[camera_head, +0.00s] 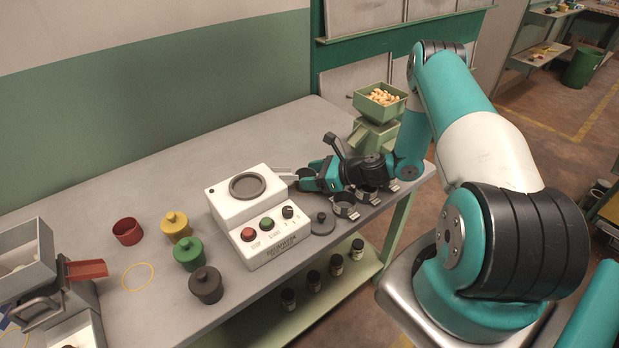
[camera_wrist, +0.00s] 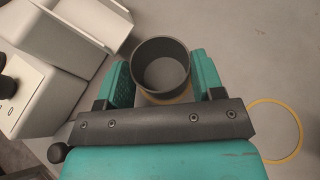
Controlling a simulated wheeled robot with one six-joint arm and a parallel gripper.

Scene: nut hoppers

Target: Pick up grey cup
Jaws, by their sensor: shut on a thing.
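The grey cup (camera_wrist: 162,72) is dark, round and empty, and it shows its open top in the wrist view. My gripper (camera_wrist: 162,66) has one teal finger on each side of the cup and is shut on it. A bit of yellow shows at the cup's near lower edge. In the head view my gripper (camera_head: 312,178) is low over the right part of the grey table, just right of the white scale. The cup is mostly hidden there by the fingers.
The white scale (camera_head: 262,234) with buttons stands close left of my gripper. A green hopper (camera_head: 378,104) with nuts stands behind it. Dark ring-shaped things (camera_head: 345,206) and a dark lid (camera_head: 322,223) lie near.

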